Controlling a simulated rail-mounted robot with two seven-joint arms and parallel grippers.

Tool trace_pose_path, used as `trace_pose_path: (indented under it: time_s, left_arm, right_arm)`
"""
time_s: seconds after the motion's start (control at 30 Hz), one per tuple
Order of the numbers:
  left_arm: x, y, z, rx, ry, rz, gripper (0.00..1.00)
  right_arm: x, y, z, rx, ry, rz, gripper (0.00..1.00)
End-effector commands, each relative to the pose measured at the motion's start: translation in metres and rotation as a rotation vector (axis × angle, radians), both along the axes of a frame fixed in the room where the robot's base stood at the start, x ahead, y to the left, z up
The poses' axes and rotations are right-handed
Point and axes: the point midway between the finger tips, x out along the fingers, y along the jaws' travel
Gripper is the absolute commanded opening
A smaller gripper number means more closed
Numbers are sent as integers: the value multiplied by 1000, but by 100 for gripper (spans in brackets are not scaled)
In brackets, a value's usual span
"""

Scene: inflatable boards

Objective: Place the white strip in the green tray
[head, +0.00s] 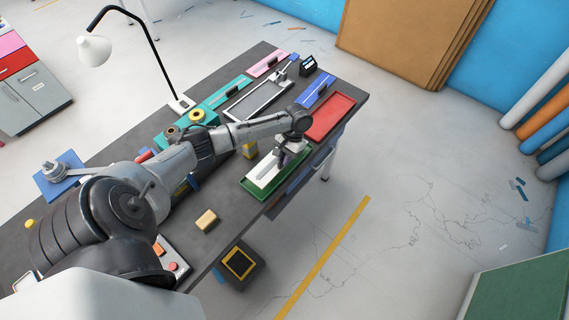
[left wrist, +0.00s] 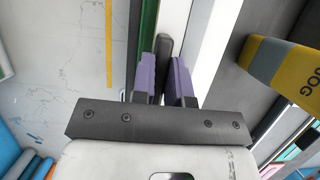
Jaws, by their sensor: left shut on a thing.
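The white strip (head: 264,171) lies lengthwise within the outline of the green tray (head: 247,188) near the table's front edge. I cannot tell whether it rests on the tray floor or hangs just above it. My left gripper (head: 283,159) is over the strip's far part. In the left wrist view, the purple fingers of my left gripper (left wrist: 164,82) are shut on a dark upright grip on the white strip (left wrist: 174,18). The green tray wall (left wrist: 147,30) runs close along the strip's left side there. My right gripper is not in view.
A red tray (head: 330,116) lies just beyond the green one. A yellow and grey block (left wrist: 283,72) stands near the gripper. A grey-framed tray (head: 258,98), blue board (head: 316,90) and teal board (head: 222,95) lie behind. A tan block (head: 206,219) sits nearer the front.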

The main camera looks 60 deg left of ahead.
Motion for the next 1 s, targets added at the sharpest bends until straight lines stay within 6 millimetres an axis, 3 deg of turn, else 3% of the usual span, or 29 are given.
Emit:
trace_pose_path:
  time_s: [0.17, 0.47, 0.87, 0.9, 1.0]
  left_arm:
    - [-1, 2, -6, 0, 1, 2, 0]
    - [-1, 1, -40, 1, 2, 1, 0]
    - [-1, 2, -44, 2, 1, 1, 0]
    - [-1, 2, -44, 1, 0, 1, 16]
    - [-1, 2, -44, 1, 0, 1, 25]
  right_arm:
    - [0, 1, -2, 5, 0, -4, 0]
    - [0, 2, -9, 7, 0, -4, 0]
    - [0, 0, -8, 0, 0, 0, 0]
    - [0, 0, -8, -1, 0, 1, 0]
    - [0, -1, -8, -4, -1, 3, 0]
